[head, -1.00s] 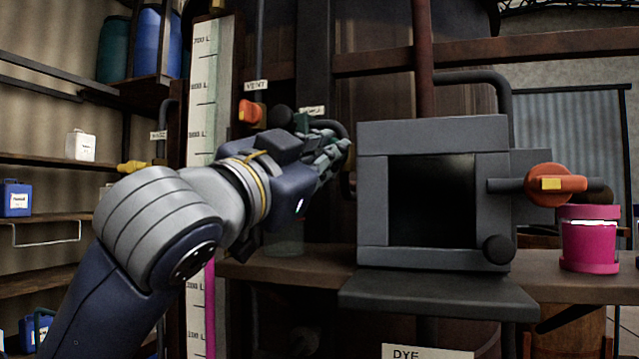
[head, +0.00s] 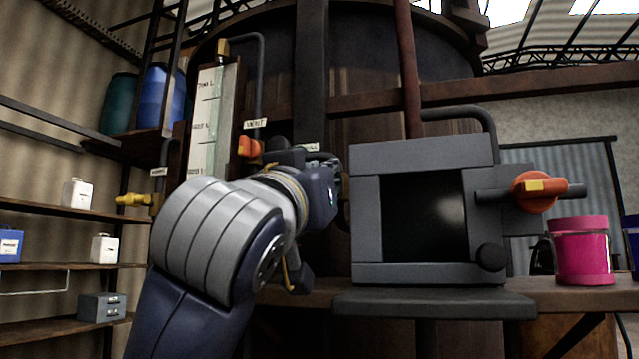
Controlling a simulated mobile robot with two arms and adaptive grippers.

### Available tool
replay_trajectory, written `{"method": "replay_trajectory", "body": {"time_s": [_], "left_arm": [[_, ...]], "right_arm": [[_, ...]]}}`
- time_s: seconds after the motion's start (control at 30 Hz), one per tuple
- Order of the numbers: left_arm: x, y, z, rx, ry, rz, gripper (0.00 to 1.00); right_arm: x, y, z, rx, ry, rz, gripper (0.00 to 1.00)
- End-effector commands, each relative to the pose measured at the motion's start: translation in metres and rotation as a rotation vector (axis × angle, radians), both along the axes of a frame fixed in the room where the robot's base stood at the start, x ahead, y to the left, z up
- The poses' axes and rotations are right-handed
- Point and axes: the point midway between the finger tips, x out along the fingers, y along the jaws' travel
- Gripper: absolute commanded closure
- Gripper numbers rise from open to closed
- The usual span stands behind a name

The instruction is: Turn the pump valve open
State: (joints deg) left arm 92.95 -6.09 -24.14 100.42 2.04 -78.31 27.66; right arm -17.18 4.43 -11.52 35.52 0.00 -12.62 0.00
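No label that I can read says pump, so I cannot tell which valve is the pump valve. An orange valve (head: 250,148) sits below the VENT label (head: 256,123), left of my gripper. Another orange valve (head: 533,192) is on a grey pipe right of the grey box. A yellow valve (head: 133,200) is at the left, under a small label too small to read. My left gripper (head: 340,180) is near a partly hidden label (head: 307,147), just left of the grey box. Its fingers are mostly hidden behind its wrist. My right gripper is not in view.
The grey box (head: 420,155) with a dark opening stands on a brown shelf (head: 590,297). A pink jar (head: 582,255) stands at the right. A level gauge (head: 208,125) is behind my arm. Shelves with containers are at the left.

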Motion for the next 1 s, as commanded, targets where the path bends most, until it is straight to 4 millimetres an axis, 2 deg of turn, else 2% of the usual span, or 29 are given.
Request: {"method": "replay_trajectory", "body": {"time_s": [0.03,0.37,0.4,0.47,0.5,0.83,1.0], "left_arm": [[-0.003,0.004,0.008,-0.014,-0.017,0.002,1.00],[-0.003,0.005,0.009,-0.016,-0.018,0.004,1.00],[-0.003,0.005,0.009,-0.016,-0.018,0.004,0.83],[-0.003,0.005,0.009,-0.016,-0.017,0.004,0.69],[-0.002,0.004,0.008,-0.016,-0.016,0.004,0.68],[-0.002,0.002,0.004,-0.009,-0.010,0.001,0.68],[-0.014,0.005,-0.002,-0.009,-0.011,-0.001,0.68]], "right_arm": [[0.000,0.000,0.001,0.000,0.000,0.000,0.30],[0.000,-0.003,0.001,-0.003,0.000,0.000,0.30],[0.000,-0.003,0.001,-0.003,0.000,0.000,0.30],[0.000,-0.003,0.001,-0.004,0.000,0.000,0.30],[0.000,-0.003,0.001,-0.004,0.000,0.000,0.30],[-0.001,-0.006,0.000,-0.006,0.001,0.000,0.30],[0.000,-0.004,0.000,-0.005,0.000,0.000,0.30]]}}
